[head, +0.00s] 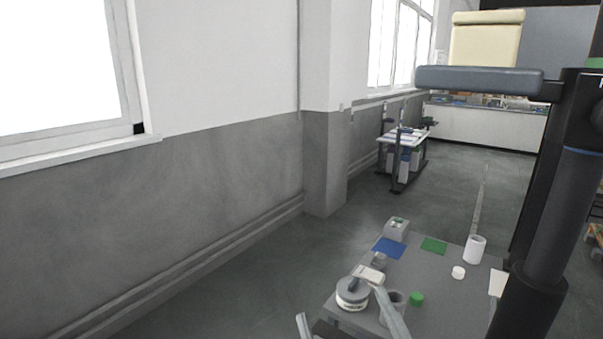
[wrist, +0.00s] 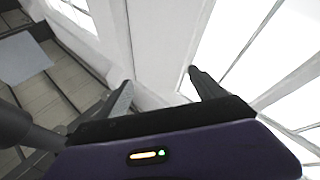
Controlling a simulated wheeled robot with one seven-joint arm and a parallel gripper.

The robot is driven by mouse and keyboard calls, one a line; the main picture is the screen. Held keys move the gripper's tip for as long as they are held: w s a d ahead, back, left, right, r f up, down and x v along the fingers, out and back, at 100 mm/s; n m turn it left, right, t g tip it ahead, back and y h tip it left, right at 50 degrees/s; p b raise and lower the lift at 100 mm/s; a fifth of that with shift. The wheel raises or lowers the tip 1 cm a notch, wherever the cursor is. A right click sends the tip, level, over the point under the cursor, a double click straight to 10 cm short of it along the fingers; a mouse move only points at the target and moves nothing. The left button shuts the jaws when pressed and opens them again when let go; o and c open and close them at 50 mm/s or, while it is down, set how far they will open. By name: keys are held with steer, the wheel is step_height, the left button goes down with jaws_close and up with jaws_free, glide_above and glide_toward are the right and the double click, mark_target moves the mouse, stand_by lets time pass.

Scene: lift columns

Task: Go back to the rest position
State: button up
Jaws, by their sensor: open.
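My gripper (wrist: 161,86) shows in the wrist view with its two fingers spread wide apart. The gap between them is empty, with only pale wall and window behind. I cannot make out my gripper clearly in the head view. The grey table (head: 455,285) stands low at the right of the head view, with small items on it.
On the table are a blue patch (head: 389,248), a green patch (head: 433,245), a white cup (head: 475,249), a green piece (head: 416,299) and a round white-and-grey item (head: 352,294). A wall pillar (head: 324,160) stands behind. The floor (head: 265,275) left of the table is clear.

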steer(key=s+d+f+m+g+h, duration=0.2)
steer(key=s+d+f, duration=0.2)
steer(key=s+f, duration=0.3)
steer(key=s+d+f+m+g+h, duration=0.2)
steer(key=s+d+f, duration=0.3)
steer(key=s+f, duration=0.3)
steer(key=s+d+f+m+g+h, duration=0.3)
steer(key=s+d+f, duration=0.2)
steer(key=s, duration=0.8)
step_height(320, 180, down, 3)
steer(key=shift+d+r, duration=0.1)
steer(key=shift+d, duration=0.15)
